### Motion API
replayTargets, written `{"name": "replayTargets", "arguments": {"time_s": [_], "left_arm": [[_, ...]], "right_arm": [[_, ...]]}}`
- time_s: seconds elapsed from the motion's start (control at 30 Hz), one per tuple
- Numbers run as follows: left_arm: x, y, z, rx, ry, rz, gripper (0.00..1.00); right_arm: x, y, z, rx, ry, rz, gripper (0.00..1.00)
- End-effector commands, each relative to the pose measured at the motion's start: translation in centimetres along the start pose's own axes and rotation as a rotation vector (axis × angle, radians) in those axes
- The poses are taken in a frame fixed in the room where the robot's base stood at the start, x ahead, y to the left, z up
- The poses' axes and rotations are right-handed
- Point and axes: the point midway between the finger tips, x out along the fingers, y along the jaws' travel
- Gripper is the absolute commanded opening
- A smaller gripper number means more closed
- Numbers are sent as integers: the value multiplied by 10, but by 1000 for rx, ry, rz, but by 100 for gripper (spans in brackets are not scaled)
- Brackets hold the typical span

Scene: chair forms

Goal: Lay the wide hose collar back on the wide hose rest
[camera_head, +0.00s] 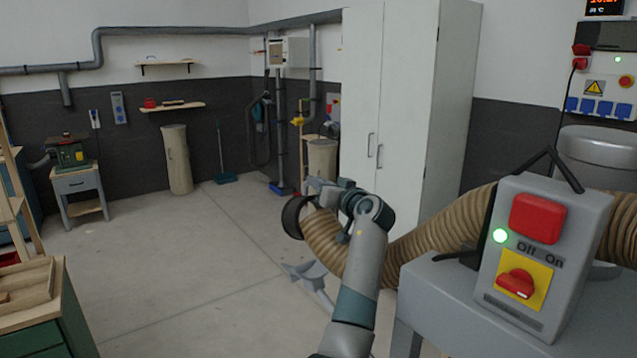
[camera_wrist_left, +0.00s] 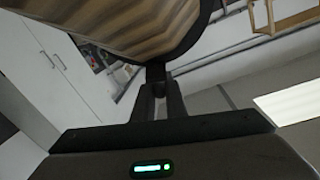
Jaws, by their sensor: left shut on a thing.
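The wide hose collar (camera_head: 291,217) is a black ring on the open end of the ribbed tan hose (camera_head: 425,236). My left gripper (camera_head: 310,192) is shut on the collar and holds it up in the air, left of the grey machine. In the left wrist view the closed fingers (camera_wrist_left: 158,92) grip the edge of the dark collar (camera_wrist_left: 203,32), with the tan hose (camera_wrist_left: 115,25) behind it. A grey forked cradle (camera_head: 306,271), which looks like the wide hose rest, stands below the collar, apart from it. My left forearm partly hides the hose and the area beside the cradle. My right gripper is out of view.
The grey machine with a switch box (camera_head: 545,250) stands at the right, and the hose runs behind the box. A green workbench with a wooden top (camera_head: 30,300) is at the lower left. A white cabinet (camera_head: 405,110) stands behind. The floor (camera_head: 190,270) between is clear.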

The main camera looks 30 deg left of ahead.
Motion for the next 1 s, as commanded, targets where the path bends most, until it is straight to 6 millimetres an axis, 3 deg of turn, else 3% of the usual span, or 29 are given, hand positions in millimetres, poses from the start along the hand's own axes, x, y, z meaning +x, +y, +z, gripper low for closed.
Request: {"name": "replayTargets", "arguments": {"time_s": [1.0], "left_arm": [[2, 22, 73, 2, 3, 0, 0]], "right_arm": [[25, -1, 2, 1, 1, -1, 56]]}}
